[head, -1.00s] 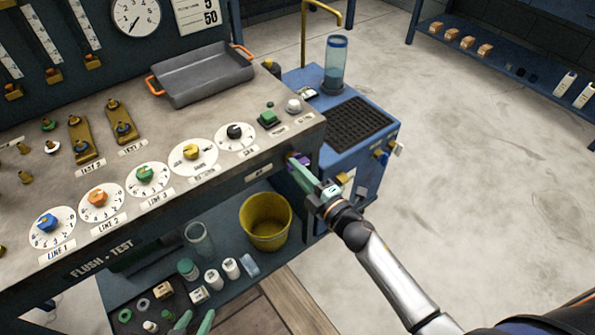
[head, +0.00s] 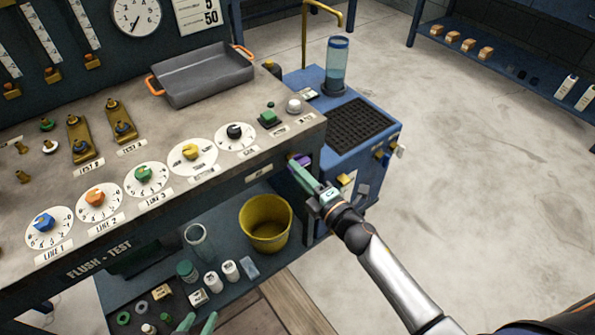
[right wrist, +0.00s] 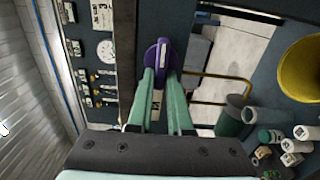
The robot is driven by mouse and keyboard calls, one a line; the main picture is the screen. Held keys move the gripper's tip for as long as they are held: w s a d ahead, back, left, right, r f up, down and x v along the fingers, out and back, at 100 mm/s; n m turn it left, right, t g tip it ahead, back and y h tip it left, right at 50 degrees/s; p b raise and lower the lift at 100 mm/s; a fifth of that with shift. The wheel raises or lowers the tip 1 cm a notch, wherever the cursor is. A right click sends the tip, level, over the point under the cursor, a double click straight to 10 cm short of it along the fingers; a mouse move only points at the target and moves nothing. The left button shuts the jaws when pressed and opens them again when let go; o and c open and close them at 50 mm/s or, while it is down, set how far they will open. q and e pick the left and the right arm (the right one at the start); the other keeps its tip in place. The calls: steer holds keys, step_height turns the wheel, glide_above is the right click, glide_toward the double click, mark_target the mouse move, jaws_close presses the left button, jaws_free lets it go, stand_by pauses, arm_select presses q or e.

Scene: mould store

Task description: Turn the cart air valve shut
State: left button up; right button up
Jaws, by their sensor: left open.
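A purple valve handle (right wrist: 159,58) shows in the right wrist view, on a dark panel. In the head view, a little of the purple handle (head: 302,166) shows at the right end of the bench front. My right gripper (right wrist: 162,74) has its green fingers on either side of the handle's upright grip and seems closed on it. In the head view the right gripper (head: 300,168) partly hides the handle. My left gripper (head: 195,324) is open and empty at the bottom edge, in front of the lower shelf, with only its fingertips in view.
A blue cart (head: 382,112) with a black grille and a clear cylinder stands at the bench's right end. A yellow bucket (head: 266,224) and several small containers stand on the lower shelf. Numbered dials with coloured knobs line the bench top.

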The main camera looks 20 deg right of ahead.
steer(key=o, duration=0.5)
steer(key=shift+d+f, duration=0.1)
steer(key=shift+d, duration=0.15)
steer(key=shift+c, duration=0.2)
steer(key=shift+a, duration=0.1)
steer(key=v, duration=1.2)
steer(key=shift+s, duration=0.25)
steer(key=shift+o, duration=0.2)
